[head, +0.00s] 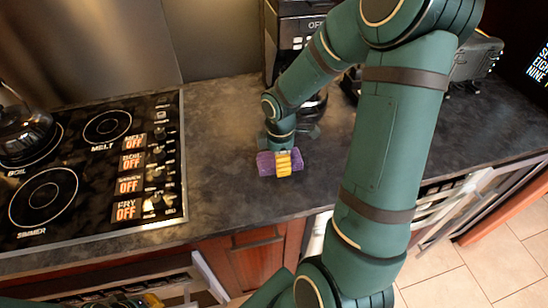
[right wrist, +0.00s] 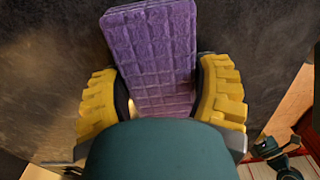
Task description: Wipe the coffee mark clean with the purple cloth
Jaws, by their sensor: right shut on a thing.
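The purple cloth (head: 265,164), a thick block with a grid pattern, is at the dark grey countertop (head: 222,130) near its front edge, right of the stove. My right gripper (head: 284,163) is shut on it from above. In the right wrist view the cloth (right wrist: 155,55) sits between the two yellow fingers. I cannot tell whether its underside touches the counter. I cannot make out a coffee mark; it may be hidden under the cloth or arm. A yellow part of my left gripper (head: 152,300) shows low at the bottom left, mostly cut off.
A black stovetop (head: 90,165) with a kettle (head: 22,130) is at the left. A coffee machine (head: 290,40) stands behind my right gripper, and a toaster-like appliance (head: 478,58) is at the back right. Open drawers show below the counter. Counter left of the cloth is clear.

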